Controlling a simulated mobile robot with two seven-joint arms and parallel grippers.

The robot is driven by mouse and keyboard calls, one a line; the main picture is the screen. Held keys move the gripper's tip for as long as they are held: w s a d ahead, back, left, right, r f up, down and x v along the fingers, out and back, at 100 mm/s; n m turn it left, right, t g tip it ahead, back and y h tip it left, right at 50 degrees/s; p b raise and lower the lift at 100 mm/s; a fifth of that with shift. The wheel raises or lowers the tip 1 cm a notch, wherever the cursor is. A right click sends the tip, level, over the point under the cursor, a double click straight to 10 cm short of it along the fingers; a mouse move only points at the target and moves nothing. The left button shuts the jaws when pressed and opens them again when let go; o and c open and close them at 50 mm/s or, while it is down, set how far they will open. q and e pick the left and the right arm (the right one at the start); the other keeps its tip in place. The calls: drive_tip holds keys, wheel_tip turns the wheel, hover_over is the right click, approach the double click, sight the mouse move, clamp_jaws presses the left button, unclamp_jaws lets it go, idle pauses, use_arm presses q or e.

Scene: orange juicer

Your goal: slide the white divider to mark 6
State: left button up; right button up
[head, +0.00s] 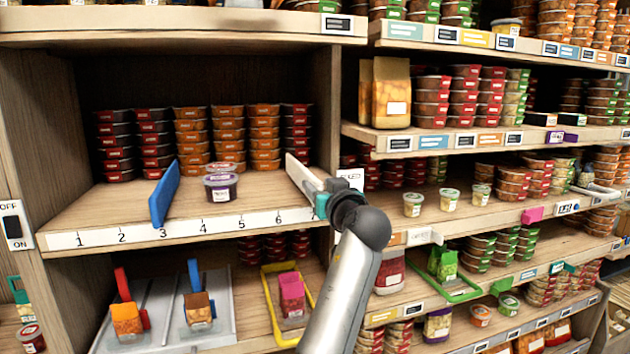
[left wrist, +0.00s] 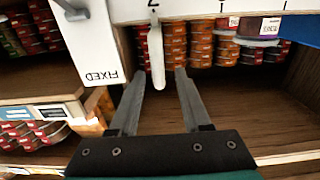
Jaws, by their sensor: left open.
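The white divider (head: 303,172) stands upright on the upper left shelf, with its front end close to mark 7 on the numbered strip (head: 180,229). Mark 6 (head: 279,217) is just left of it. My left gripper (head: 322,190) is at the divider's front end and partly hides it. In the left wrist view, my left gripper (left wrist: 160,72) is open, with the white divider (left wrist: 156,55) between its two fingers and a gap on each side. My right gripper is not in view.
A blue divider (head: 164,194) stands near mark 3. A dark purple tub (head: 220,188) stands near mark 4. Stacks of tubs (head: 228,132) line the shelf's back. The shelf between the purple tub and the white divider is clear. A wooden post stands right of the gripper.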

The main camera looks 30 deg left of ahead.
sight(315, 178)
use_arm(q)
drive_tip(key=shift+x, duration=1.95)
drive_tip(key=shift+c, duration=0.4)
clamp_jaws()
